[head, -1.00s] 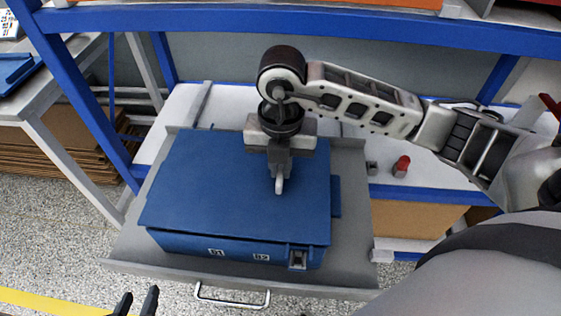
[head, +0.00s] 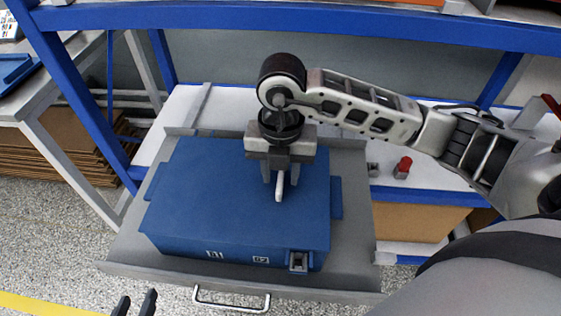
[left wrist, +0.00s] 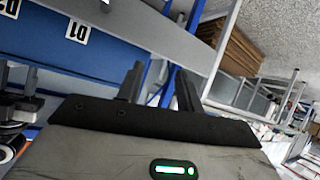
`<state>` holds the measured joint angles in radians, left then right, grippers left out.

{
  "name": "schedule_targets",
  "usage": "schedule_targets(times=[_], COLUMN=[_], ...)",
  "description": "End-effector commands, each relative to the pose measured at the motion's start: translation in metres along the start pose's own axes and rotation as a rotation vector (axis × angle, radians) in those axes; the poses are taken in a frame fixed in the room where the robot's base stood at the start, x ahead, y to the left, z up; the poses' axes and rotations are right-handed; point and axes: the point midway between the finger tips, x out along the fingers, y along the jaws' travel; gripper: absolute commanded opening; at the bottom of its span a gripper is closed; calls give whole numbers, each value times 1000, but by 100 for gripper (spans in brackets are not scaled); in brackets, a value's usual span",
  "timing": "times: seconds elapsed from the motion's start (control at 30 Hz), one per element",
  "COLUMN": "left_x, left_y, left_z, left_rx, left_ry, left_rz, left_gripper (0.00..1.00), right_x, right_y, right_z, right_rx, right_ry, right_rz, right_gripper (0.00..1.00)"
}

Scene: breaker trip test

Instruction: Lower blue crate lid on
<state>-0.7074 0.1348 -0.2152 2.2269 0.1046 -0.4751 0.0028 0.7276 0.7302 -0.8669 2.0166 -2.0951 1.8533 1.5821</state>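The blue lid (head: 215,190) lies over the blue crate (head: 190,250) and looks flush with its front rim. The crate sits in a pulled-out grey drawer tray (head: 345,240). Its front shows labels 01 and 02 and a grey latch (head: 298,261). A small pale handle (head: 279,190) stands up from the lid.
A metal drawer handle (head: 232,302) projects at the front. A small red-topped part (head: 402,168) stands on the white bench at right. Blue rack posts and an upper shelf beam (head: 300,15) frame the space. A grey table (head: 60,90) stands at left.

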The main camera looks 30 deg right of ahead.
Motion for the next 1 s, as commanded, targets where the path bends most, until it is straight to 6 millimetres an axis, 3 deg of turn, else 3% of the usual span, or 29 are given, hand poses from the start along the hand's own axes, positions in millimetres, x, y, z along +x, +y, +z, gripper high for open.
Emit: schedule_targets(times=[0.17,0.5,0.7,1.0], left_x=[-1,-5,-7,-6], left_y=[0,2,1,-1], left_z=[-1,-6,-10,-8], left_rx=[0,-4,-4,8], left_ry=[-2,-15,-23,-30], left_rz=[1,1,-2,-10], left_gripper=[36,36,36,36], right_x=[-18,-101,-140,-160], right_y=[1,0,0,0], right_z=[1,2,1,0], right_rx=[-1,0,0,0], right_ry=[-4,-8,-6,-2], right_rz=[5,4,3,2], right_gripper=[36,36,36,36])
